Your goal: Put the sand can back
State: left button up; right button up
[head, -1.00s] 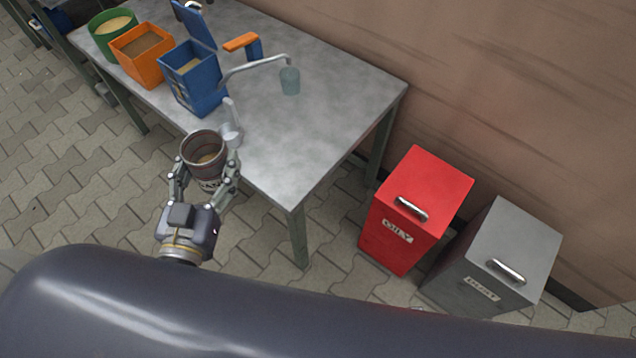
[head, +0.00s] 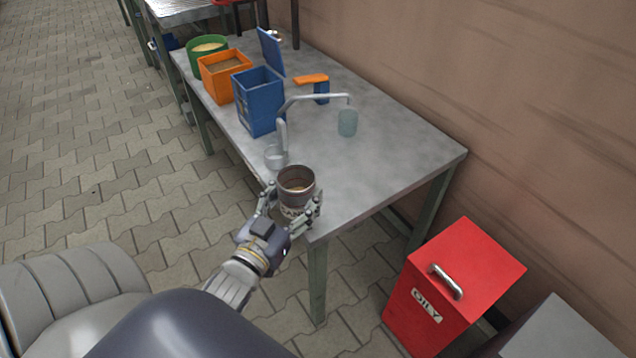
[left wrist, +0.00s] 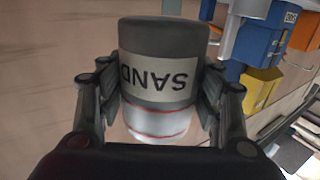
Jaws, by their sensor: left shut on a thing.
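The sand can (head: 296,188) is a brown-grey open can with some light contents visible inside. In the left wrist view its label reads SAND (left wrist: 160,77), upside down in the picture. My left gripper (head: 290,206) is shut on the can, with a finger on each side. In the head view the can is at the near corner of the grey metal table (head: 385,180); I cannot tell whether it touches the top. My right gripper is not in view.
On the table are a green tub (head: 206,47), an orange box (head: 222,75), a blue bin (head: 258,104), an orange-and-blue tool (head: 318,87), a clear cup (head: 277,155) and a bent pipe with a teal cup (head: 347,123). A red OILY bin (head: 455,285) and a grey bin (head: 555,335) stand at right.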

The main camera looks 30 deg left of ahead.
pick_arm(q)
jog(key=w, duration=0.3)
jog(key=w+a, duration=0.1)
jog(key=w, duration=0.2)
jog(key=w+f+b, duration=0.1)
jog(key=w, duration=0.2)
jog(key=shift+w+a, duration=0.25)
jog(key=shift+f+b, duration=0.65)
jog(key=shift+f, duration=1.05)
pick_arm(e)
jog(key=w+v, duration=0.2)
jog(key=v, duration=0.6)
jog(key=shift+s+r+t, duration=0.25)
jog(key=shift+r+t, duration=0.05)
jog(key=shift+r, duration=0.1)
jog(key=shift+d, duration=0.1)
pick_arm(q)
jog(key=shift+f, duration=0.15)
jog(key=o, duration=1.1)
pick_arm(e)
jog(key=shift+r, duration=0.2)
